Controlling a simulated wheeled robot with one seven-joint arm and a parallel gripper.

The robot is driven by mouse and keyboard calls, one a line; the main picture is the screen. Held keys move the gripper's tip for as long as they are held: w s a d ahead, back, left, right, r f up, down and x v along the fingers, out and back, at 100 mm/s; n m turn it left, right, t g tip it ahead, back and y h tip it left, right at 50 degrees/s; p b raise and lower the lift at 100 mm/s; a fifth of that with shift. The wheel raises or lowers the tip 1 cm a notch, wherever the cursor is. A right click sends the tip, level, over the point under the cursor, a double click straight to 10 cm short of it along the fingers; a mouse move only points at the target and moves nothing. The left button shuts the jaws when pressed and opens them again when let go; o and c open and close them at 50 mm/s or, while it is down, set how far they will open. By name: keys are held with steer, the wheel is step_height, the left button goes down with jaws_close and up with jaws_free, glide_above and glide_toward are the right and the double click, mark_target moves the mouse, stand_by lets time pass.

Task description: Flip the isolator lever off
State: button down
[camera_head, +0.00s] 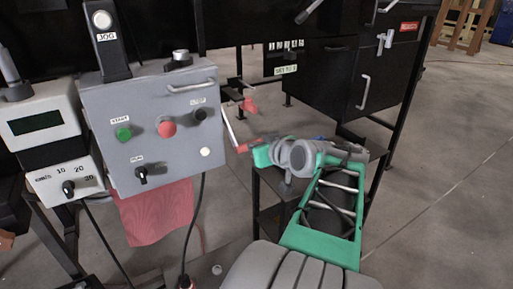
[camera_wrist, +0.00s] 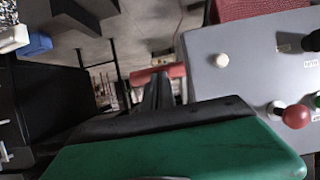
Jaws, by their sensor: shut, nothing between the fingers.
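A pale lever arm (camera_head: 230,130) runs down the right side of the grey control box (camera_head: 190,85) to a red grip (camera_head: 241,148). I take this as the isolator lever. My gripper (camera_head: 254,151), at the end of my green and grey arm, is shut and empty, just right of the red grip. In the wrist view a red bar (camera_wrist: 158,75) crosses beyond my dark fingers (camera_wrist: 157,92). Whether they touch it I cannot tell. My green hand hides the lower part of that view.
The box carries a green start button (camera_head: 123,133), a red button (camera_head: 167,128) and a knob (camera_head: 141,174). Another red piece (camera_head: 249,105) shows behind the lever. A black cabinet (camera_head: 330,80) stands behind. Floor is clear at right.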

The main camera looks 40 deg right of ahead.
steer(key=shift+a+f, duration=0.15)
steer(key=shift+f, duration=0.35)
steer(key=f+p+v, duration=0.1)
steer(key=p+v, duration=0.3)
steer(key=v, duration=0.7)
steer(key=shift+s+f, duration=0.25)
steer(key=shift+s, duration=0.5)
